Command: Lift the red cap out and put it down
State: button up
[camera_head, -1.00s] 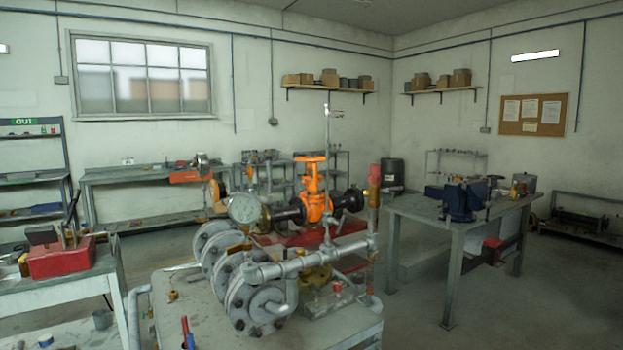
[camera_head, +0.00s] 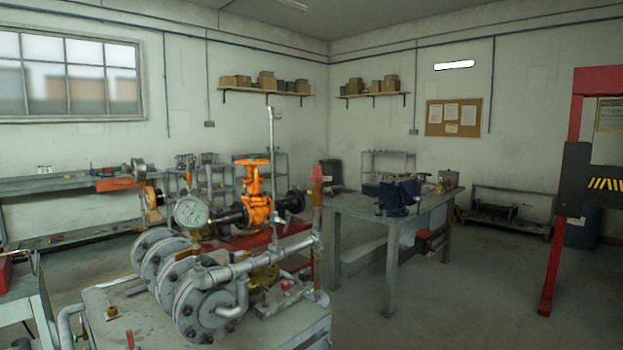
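Two red cap-like things show, and I cannot tell which is the task's red cap. A small red cap (camera_head: 286,284) sits on a grey block (camera_head: 284,300) on the near table, in front of the pipework. A taller red piece (camera_head: 317,173) tops an upright brass-coloured pipe (camera_head: 317,215) at the right of the pipework. An orange gate valve (camera_head: 256,195) stands behind, with a round gauge (camera_head: 191,212) to its left. My gripper is out of view.
The grey near table (camera_head: 140,305) carries large flanges (camera_head: 205,305) and pipes. A workbench (camera_head: 350,205) with a blue vise (camera_head: 398,195) stands behind right. A red and black press frame (camera_head: 575,190) stands far right. The floor at front right is clear.

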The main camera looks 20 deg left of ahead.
aim_at(317, 177)
jog(key=i, duration=1.55)
jog(key=u, duration=2.1)
